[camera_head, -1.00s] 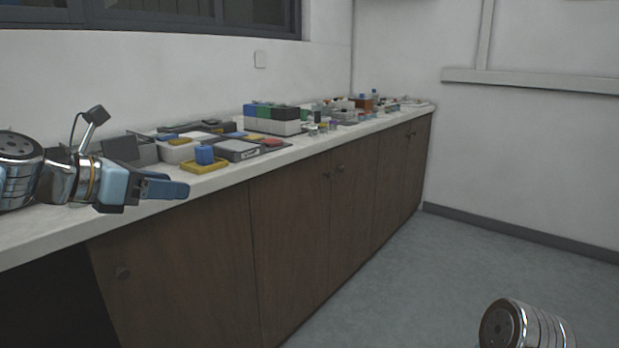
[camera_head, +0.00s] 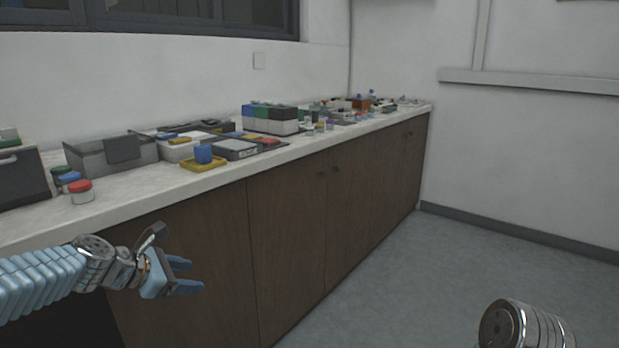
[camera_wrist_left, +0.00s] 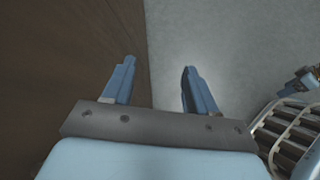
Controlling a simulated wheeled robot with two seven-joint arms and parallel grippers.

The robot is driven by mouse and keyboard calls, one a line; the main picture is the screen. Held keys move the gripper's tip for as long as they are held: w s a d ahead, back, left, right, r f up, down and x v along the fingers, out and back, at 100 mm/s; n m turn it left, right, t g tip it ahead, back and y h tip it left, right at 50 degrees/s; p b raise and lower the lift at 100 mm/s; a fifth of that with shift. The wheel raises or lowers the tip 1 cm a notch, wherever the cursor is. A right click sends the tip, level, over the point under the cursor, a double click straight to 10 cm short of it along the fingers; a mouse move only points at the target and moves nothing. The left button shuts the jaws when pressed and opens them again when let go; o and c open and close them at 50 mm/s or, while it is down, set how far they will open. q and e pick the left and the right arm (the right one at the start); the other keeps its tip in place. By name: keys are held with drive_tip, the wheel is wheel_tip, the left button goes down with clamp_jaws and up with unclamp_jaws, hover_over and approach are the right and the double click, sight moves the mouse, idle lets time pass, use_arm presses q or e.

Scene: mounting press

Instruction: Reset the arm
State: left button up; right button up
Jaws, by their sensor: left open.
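My left gripper (camera_head: 188,276) is open and empty. In the head view it is in front of the brown cabinet doors, below the level of the countertop and apart from it. In the left wrist view its two blue fingers (camera_wrist_left: 155,85) stand apart with nothing between them, over the grey floor beside the cabinet front. Part of my right arm (camera_head: 525,322) shows at the bottom right of the head view; its gripper cannot be made out there.
The pale countertop (camera_head: 130,205) runs along the wall above brown cabinets (camera_head: 290,220). It holds a blue block on a yellow tray (camera_head: 203,163), red-lidded jar (camera_head: 82,191), grey bin (camera_head: 110,155), green and black boxes (camera_head: 270,119) and smaller items. The grey floor (camera_head: 440,270) to the right is clear.

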use_arm(q)
drive_tip(key=s+d+f+m+g, duration=0.1)
drive_tip(key=s+d+f+m, duration=0.2)
drive_tip(key=f, duration=0.6)
drive_tip(key=s+d+f+m+g+y, duration=0.1)
drive_tip(key=s+d+f+m+g, duration=0.15)
drive_tip(key=f, duration=0.75)
drive_tip(key=s+d+f+m+g, duration=0.15)
drive_tip(key=f+m, duration=0.25)
drive_tip(key=f, duration=0.5)
drive_tip(key=s+d+f+m+g, duration=0.1)
drive_tip(key=s+d+f+m, duration=0.1)
drive_tip(key=s+f+m, duration=0.2)
drive_tip(key=s+d+f+m, duration=0.3)
drive_tip(key=s+f+m, duration=0.1)
drive_tip(key=s, duration=0.5)
drive_tip(key=s+d+f+m+g+y, duration=0.1)
drive_tip(key=s+d+f+m, duration=0.1)
drive_tip(key=s+f+m, duration=0.2)
drive_tip(key=shift+s+d+f+m+g+p, duration=0.35)
drive_tip(key=shift+s+f+p, duration=0.1)
drive_tip(key=shift+s+f, duration=0.6)
